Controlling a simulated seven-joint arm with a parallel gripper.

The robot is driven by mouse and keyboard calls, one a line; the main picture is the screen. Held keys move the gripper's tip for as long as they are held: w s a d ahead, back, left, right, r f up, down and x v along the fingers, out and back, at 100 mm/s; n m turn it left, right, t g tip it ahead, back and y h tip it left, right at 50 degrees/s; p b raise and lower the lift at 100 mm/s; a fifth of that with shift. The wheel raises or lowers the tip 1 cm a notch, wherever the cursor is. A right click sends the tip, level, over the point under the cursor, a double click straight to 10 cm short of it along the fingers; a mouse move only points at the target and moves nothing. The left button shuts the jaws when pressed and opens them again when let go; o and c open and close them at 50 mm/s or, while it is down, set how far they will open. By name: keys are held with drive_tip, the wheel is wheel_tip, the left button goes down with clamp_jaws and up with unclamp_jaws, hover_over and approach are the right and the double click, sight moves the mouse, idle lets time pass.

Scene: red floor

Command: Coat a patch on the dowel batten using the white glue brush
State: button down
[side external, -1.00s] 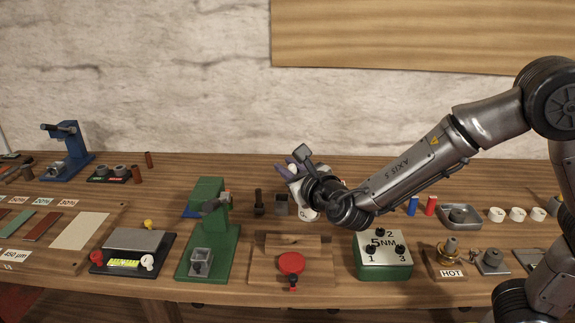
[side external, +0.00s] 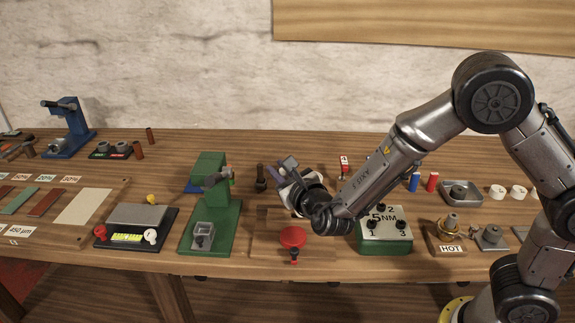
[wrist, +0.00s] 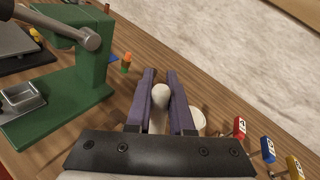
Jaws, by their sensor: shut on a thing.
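My gripper (wrist: 160,78) has purple fingers closed around a white, round-ended piece (wrist: 160,97), which looks like the glue brush's handle. Its bristle end is hidden. In the side external view my gripper (side external: 281,167) is over the middle of the bench, behind a wooden fixture (side external: 264,228) with a red round knob (side external: 292,237). My wrist covers part of the fixture. I cannot make out the dowel batten for certain.
A green press (side external: 212,205) stands left of the fixture; it also shows in the wrist view (wrist: 85,75). A green 5NM box (side external: 384,232) is close on the right. A white round thing (wrist: 198,120) lies beside the right finger. Red and blue tagged pieces stand farther right.

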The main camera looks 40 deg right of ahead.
drive_tip(key=shift+w+a, duration=1.7)
drive_tip(key=shift+w, duration=0.05)
drive_tip(key=shift+s+d, duration=2.5)
wheel_tip(320, 180, up, 8)
drive_tip(key=shift+f, duration=0.1)
drive_tip(key=shift+f, duration=0.3)
